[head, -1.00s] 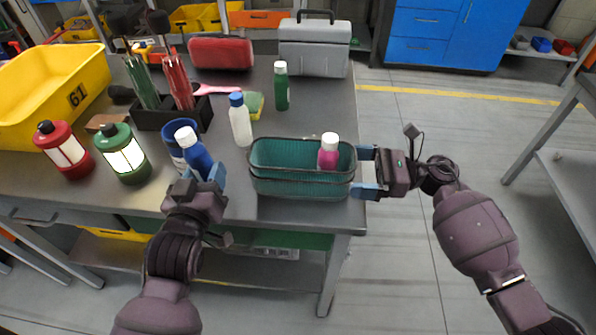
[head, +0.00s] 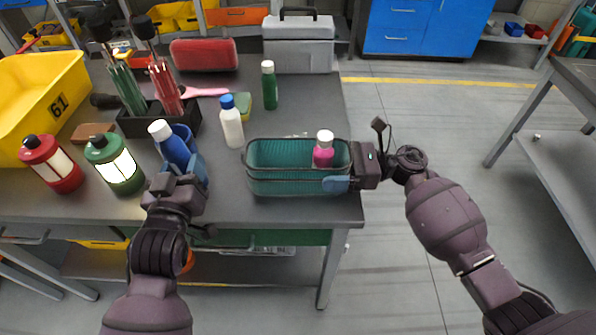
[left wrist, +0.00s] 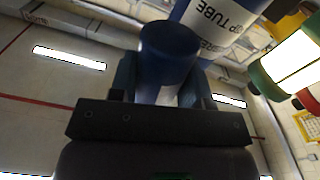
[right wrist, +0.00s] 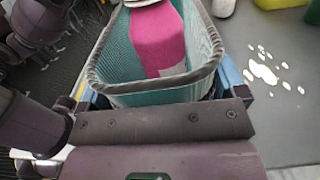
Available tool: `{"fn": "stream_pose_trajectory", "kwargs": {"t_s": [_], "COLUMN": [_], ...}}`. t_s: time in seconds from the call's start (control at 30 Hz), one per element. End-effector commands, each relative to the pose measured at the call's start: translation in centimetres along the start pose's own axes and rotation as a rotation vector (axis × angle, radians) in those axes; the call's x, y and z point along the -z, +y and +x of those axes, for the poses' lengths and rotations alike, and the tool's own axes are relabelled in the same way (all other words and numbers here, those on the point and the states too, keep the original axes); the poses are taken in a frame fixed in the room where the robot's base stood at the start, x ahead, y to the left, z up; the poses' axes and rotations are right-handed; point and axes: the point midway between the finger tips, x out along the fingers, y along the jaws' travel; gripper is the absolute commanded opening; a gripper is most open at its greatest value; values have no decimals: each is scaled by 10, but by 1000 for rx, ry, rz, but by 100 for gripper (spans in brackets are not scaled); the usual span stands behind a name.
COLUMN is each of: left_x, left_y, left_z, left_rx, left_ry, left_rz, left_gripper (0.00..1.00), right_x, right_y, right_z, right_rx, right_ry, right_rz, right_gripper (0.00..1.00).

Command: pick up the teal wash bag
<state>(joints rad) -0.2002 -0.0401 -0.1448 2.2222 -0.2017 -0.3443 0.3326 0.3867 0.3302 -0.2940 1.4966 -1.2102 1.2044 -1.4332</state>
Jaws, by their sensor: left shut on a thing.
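The teal wash bag (head: 268,183) is an open-topped, ribbed bag with a dark rim, upright near the bench's right front corner. A pink bottle with a white cap (head: 323,154) stands inside it. My right gripper (head: 342,172) is at the bag's right end; one blue finger lies along the near side. In the right wrist view the bag's end (right wrist: 160,92) sits between the two spread fingers. My left gripper (head: 180,180) is shut on a blue bottle with a white cap (head: 174,146), left of the bag. The bottle's lower part is hidden.
A white bottle with a blue cap (head: 232,124) and a green bottle (head: 269,88) stand behind the bag. Two lanterns (head: 52,165) (head: 114,166) and a yellow bin (head: 30,100) are at left. The bench (head: 305,209) ends just right of the bag.

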Motion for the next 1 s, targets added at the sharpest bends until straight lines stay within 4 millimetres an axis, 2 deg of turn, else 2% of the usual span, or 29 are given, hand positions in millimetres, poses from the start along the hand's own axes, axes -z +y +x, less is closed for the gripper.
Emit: {"fn": "stream_pose_trajectory", "kwargs": {"t_s": [0.27, 0.47, 1.0], "left_x": [1, 7, 25], "left_y": [0, 2, 6], "left_z": [0, 0, 1], "left_rx": [0, -2, -6], "left_ry": [2, 7, 25], "left_rz": [0, 0, 0], "left_gripper": [17, 17, 17], "right_x": [-4, -27, -158], "right_y": [0, 0, 5], "right_z": [0, 0, 0], "right_rx": [-1, -1, -2], "right_ry": [-1, 1, 0], "right_rz": [-3, -7, -8], "right_gripper": [63, 63, 63]}}
